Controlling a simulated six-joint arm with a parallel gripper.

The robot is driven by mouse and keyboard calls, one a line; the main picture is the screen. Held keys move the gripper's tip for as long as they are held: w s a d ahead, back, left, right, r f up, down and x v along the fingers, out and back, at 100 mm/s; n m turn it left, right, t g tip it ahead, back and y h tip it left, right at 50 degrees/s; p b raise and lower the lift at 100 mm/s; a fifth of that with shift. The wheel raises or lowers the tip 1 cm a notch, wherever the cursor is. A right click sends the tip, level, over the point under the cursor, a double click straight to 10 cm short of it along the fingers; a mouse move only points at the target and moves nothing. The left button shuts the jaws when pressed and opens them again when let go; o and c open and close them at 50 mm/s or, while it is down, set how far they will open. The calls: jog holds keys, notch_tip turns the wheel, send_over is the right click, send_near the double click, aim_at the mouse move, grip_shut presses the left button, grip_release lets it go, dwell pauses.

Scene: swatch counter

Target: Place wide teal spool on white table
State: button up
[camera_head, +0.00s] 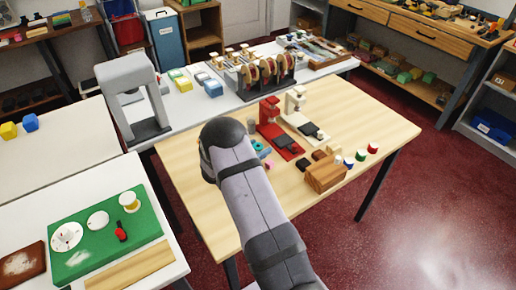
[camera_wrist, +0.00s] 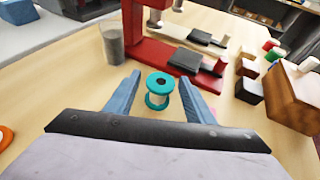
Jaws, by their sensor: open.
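The wide teal spool (camera_wrist: 160,84) stands upright on the light wooden table (camera_wrist: 70,85), with teal flanges and a pale core. It shows partly past my arm in the camera_head view (camera_head: 258,145). My gripper (camera_wrist: 160,77) is open, with one blue-grey finger on each side of the spool. I cannot tell whether either finger touches it. In the camera_head view my arm hides the gripper. White tabletops lie to the left (camera_head: 48,165), at front left (camera_head: 20,215) and at the back (camera_head: 195,105).
A red press (camera_head: 270,125) and a cream press (camera_head: 298,108) stand beyond the spool. A grey cup (camera_wrist: 112,45) is close by. A wooden block (camera_head: 325,173) and small spools are to the right. A grey arch (camera_head: 130,90) and green mat (camera_head: 95,260) occupy white tops.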

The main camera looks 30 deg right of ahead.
jog(key=shift+r, duration=0.15)
